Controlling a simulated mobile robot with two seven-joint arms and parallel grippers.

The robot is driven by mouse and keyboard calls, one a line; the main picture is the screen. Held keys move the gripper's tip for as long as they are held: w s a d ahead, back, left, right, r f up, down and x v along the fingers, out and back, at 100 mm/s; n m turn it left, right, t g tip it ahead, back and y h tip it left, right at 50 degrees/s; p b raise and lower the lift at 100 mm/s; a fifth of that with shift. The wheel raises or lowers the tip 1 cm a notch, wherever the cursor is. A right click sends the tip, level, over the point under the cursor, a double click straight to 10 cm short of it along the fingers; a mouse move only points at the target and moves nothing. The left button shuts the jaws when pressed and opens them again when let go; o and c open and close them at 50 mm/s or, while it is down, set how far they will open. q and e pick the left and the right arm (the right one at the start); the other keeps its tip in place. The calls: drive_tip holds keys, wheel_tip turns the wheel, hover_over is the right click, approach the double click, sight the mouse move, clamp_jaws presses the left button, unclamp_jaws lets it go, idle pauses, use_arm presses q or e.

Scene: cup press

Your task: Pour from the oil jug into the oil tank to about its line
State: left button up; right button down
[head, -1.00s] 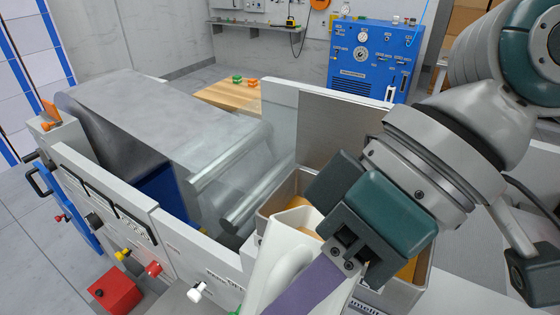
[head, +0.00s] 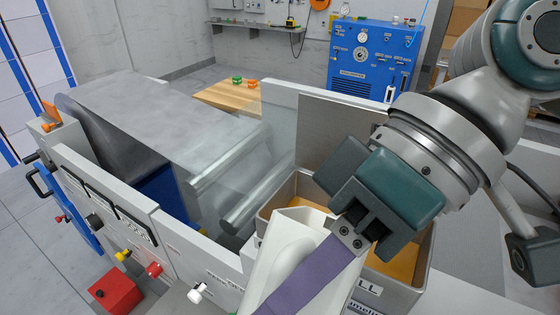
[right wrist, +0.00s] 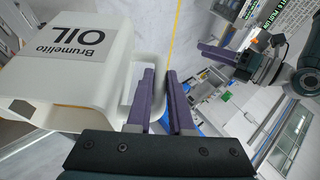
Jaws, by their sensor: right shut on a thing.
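The white oil jug (head: 288,250) is in the head view, its upper end over the left part of the oil tank (head: 425,262). The tank is an open metal box with amber oil (head: 402,267) inside; its line is not readable here. My right gripper (head: 305,278) has its purple fingers shut on the jug's handle. In the right wrist view the jug (right wrist: 70,70) shows its "Brumelito OIL" label, with the fingers around the handle (right wrist: 135,95). No falling stream is clearly visible. My left gripper (right wrist: 212,55) is small in the right wrist view, its opening unclear.
A grey wall plate (head: 345,140) stands behind the tank. Metal rollers (head: 250,195) and a wide grey sheet (head: 160,115) lie to the left. A machine panel with a red box (head: 115,288) and knobs runs along the front. A blue cabinet (head: 368,60) stands farther back.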

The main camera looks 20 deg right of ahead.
sight(297, 256)
drive_tip(key=shift+r, duration=0.1)
drive_tip(key=shift+w+d+r+y, duration=0.2)
drive_tip(key=shift+r+y, duration=0.2)
drive_tip(key=shift+r, duration=0.15)
drive_tip(key=shift+g, duration=0.3)
idle(0.6)
drive_tip(key=shift+w+d+r+y, duration=0.2)
drive_tip(key=shift+d+r+y, duration=0.1)
drive_tip(key=shift+r, duration=0.3)
drive_tip(key=shift+m, duration=0.3)
idle(0.4)
drive_tip(key=shift+w+d+r+g+y, duration=0.3)
drive_tip(key=shift+r+g+y, duration=0.1)
drive_tip(key=shift+r+y, duration=0.15)
drive_tip(key=shift+d+r, duration=0.1)
idle(0.7)
